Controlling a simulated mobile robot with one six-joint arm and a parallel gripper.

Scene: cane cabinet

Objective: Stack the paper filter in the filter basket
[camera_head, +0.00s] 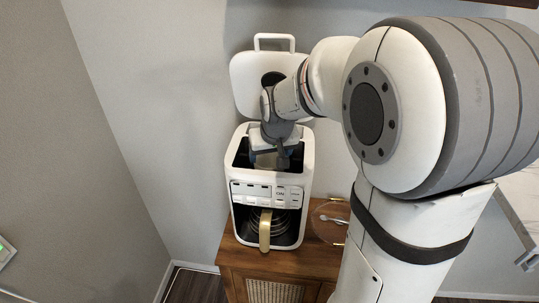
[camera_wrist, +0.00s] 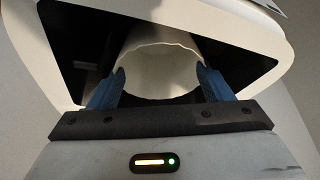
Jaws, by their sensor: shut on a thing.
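The paper filter (camera_wrist: 160,62) is a pale cup with a wavy rim. In the wrist view my gripper (camera_wrist: 160,92) has a blue finger on each side of it and is shut on it. In the head view my gripper (camera_head: 272,158) reaches down into the open top of the white coffee maker (camera_head: 236,170), and the filter is mostly hidden there. In the wrist view the coffee maker's white rim (camera_wrist: 282,50) surrounds the dark opening, with the filter at or inside it. I cannot make out the filter basket, nor whether the filter touches it.
The coffee maker's lid (camera_head: 243,85) stands open behind my gripper, close to the wall. A carafe with a tan handle (camera_head: 265,230) sits in the machine's front. The machine stands on a wooden cabinet (camera_head: 240,257). A clear round item with a spoon (camera_head: 334,219) lies to the right.

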